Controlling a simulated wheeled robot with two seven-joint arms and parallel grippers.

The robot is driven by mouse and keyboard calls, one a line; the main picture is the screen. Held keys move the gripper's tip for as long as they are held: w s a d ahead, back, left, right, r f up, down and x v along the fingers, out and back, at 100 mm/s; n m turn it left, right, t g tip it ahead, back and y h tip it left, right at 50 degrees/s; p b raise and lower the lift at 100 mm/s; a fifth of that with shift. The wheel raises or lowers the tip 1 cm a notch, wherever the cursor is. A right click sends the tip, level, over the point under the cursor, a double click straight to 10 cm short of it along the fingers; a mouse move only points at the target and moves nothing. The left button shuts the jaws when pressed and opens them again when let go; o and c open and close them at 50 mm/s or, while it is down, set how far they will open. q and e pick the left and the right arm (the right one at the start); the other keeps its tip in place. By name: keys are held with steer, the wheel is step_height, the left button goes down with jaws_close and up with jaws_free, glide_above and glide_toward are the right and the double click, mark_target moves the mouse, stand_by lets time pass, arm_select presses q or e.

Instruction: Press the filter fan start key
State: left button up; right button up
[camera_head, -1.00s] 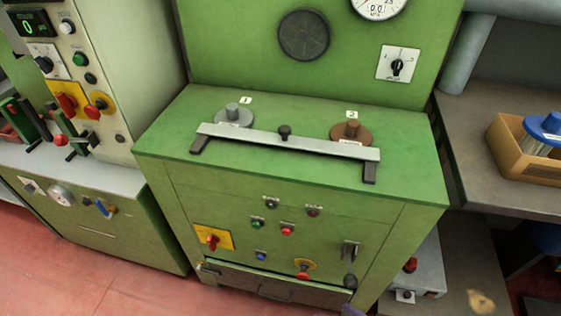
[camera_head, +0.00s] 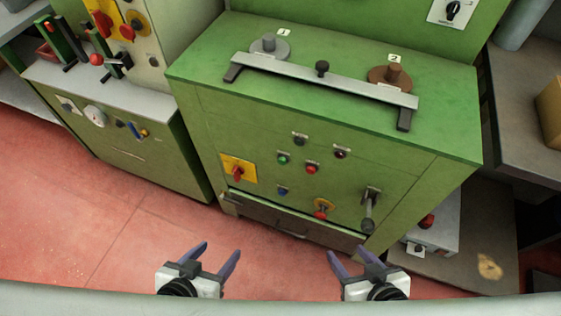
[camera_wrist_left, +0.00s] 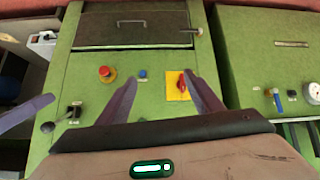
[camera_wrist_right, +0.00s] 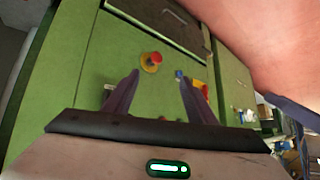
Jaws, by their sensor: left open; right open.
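The green machine (camera_head: 330,200) stands ahead with its front panel of controls. A green button (camera_head: 283,157), a red button (camera_head: 311,168) and a blue button (camera_head: 282,190) sit on the panel; their labels are too small to read. A red rotary switch on a yellow plate (camera_head: 238,169) is at the left, and a red mushroom button (camera_head: 321,213) is lower down. My left gripper (camera_head: 218,252) is open and empty, in front of and below the panel. My right gripper (camera_head: 348,256) is open and empty, to its right. The blue button shows in the left wrist view (camera_wrist_left: 142,74).
A lever (camera_head: 369,210) juts from the panel's right side. A drawer (camera_head: 290,225) runs along the bottom. A metal bar (camera_head: 325,78) crosses the machine's top. Another green cabinet (camera_head: 140,150) stands at the left, and a grey box (camera_head: 432,225) at the right. Red floor is open in front.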

arm_select(q)
jaws_close()
stand_by(1.4)
